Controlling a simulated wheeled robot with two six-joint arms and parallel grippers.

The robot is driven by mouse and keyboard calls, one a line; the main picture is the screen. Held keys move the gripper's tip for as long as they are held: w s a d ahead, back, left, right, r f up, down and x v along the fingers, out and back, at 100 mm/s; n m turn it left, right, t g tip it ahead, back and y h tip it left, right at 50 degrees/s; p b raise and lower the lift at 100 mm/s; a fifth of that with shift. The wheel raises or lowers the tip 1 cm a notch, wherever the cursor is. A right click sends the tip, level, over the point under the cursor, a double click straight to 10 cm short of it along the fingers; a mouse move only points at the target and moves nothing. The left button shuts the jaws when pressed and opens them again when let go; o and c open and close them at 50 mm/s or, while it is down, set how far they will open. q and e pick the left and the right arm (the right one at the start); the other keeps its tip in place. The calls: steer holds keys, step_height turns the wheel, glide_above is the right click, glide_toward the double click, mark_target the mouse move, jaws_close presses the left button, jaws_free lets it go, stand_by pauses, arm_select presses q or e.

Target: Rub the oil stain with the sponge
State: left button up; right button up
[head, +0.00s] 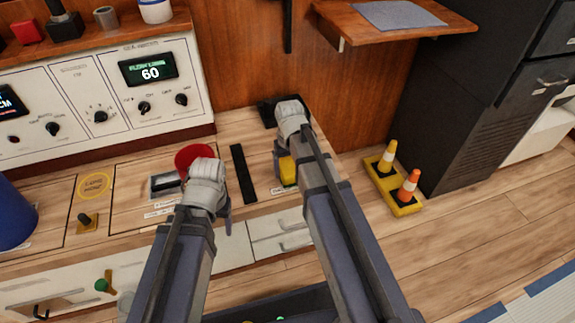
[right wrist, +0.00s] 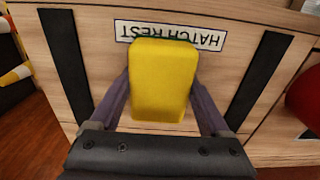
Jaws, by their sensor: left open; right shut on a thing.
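A yellow block, the sponge (right wrist: 162,82), sits between the two fingers of my right gripper (right wrist: 165,105). It also shows in the head view (head: 288,172), partly behind my right arm. My right gripper (head: 284,168) is shut on it over the wooden counter, beside the label "HATCH REST" (right wrist: 205,40). I cannot tell whether the sponge touches the surface. My left gripper (head: 226,207) is open, near the counter's front edge, with its fingers mostly hidden by the wrist. I cannot make out an oil stain for certain.
A red round thing (head: 193,154) lies behind my left wrist. A black strip (head: 243,173) runs along the counter between my arms. A control panel (head: 150,85) stands at the back left, and a blue container (head: 14,215) at far left. Striped cones (head: 408,187) stand at right.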

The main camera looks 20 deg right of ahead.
steer(key=shift+s+a, duration=0.25)
steer(key=shift+a, duration=0.65)
steer(key=shift+w+r, duration=0.15)
steer(key=shift+w, duration=2)
steer(key=shift+w, duration=0.1)
steer(key=shift+w, duration=1.85)
steer(key=shift+w, duration=0.1)
